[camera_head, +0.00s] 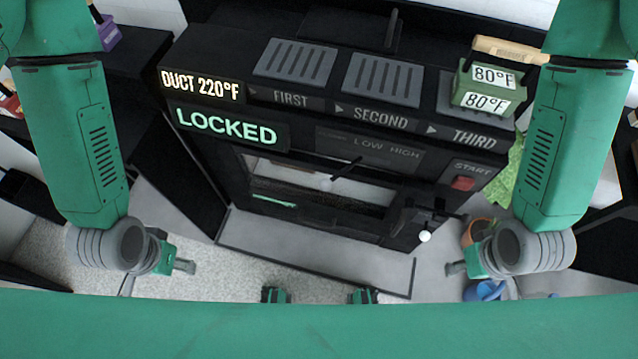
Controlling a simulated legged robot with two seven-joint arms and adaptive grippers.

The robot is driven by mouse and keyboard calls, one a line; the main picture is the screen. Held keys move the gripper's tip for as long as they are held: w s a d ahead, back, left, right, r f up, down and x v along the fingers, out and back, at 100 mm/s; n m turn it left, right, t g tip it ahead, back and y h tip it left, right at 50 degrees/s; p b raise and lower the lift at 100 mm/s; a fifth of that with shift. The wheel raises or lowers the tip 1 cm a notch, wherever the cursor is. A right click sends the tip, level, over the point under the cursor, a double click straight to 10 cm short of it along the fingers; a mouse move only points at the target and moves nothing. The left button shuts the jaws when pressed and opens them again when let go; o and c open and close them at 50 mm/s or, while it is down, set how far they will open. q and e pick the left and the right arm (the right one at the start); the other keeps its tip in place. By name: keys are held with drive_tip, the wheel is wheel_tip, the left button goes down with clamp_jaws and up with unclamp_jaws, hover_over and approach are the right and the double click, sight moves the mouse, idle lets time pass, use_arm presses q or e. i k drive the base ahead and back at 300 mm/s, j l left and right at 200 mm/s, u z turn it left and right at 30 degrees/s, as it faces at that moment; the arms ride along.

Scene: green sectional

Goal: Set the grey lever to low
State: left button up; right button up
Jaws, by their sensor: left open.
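A dark machine (330,120) stands in front of me. Its "LOW HIGH" label (385,148) is on the front panel. Below this label a thin dark lever (346,169) with a pale tip sticks out, slanting down and left. I cannot tell surely which setting it is at. A second dark stick with a white ball end (424,236) is lower right. My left gripper (182,266) is open, empty, left of the machine and away from the lever. My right gripper (455,268) is right of and below it, touching nothing visible; its jaws are too small to read.
A display reads "LOCKED" (226,127), another "DUCT 220°F" (200,86). Slots are marked FIRST, SECOND, THIRD. A green block reading 80°F (482,100) sits on the third slot. A red START button (463,183) is at right. A plant pot (476,232) stands beyond the right side.

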sight(324, 185)
drive_tip(key=j+z, duration=0.35)
drive_tip(key=k+j+z, duration=0.15)
drive_tip(key=j+z, duration=0.25)
drive_tip(key=k+j+z, duration=0.15)
drive_tip(key=j+z, duration=0.2)
drive_tip(key=j, duration=0.1)
